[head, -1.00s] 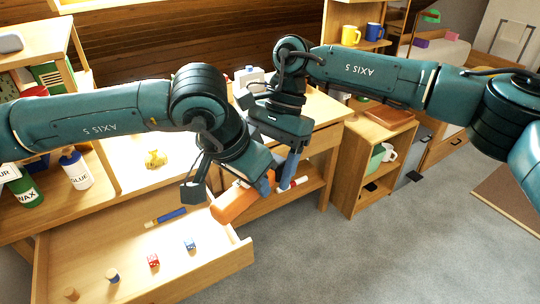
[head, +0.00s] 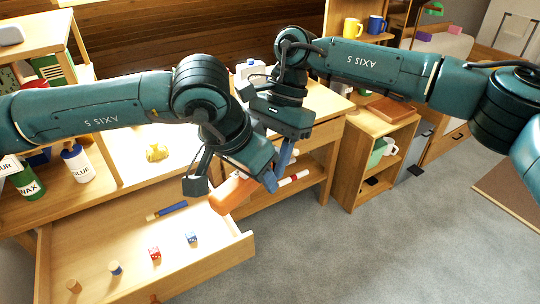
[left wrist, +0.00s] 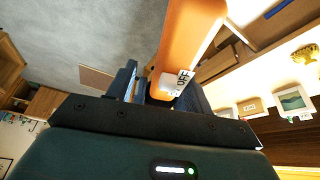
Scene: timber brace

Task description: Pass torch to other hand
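The orange torch (head: 232,193) is in my left gripper (head: 272,176), above the right end of the open drawer. In the left wrist view the torch (left wrist: 183,45) runs up from between the blue fingers of my left gripper (left wrist: 163,92), with a white "OFF" label near them. The left fingers are closed around it. My right gripper (head: 285,150) points down just above and behind the left gripper, very close to it. Its fingertips are partly hidden, so I cannot tell whether they touch the torch or how far they are apart.
The open drawer (head: 215,262) holds dice (head: 155,253), a blue stick (head: 172,208) and small pegs. A yellow object (head: 156,152), glue bottle (head: 77,163) and wax bottle (head: 27,180) stand on the bench. A low cabinet (head: 350,165) is at right. The floor at front right is clear.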

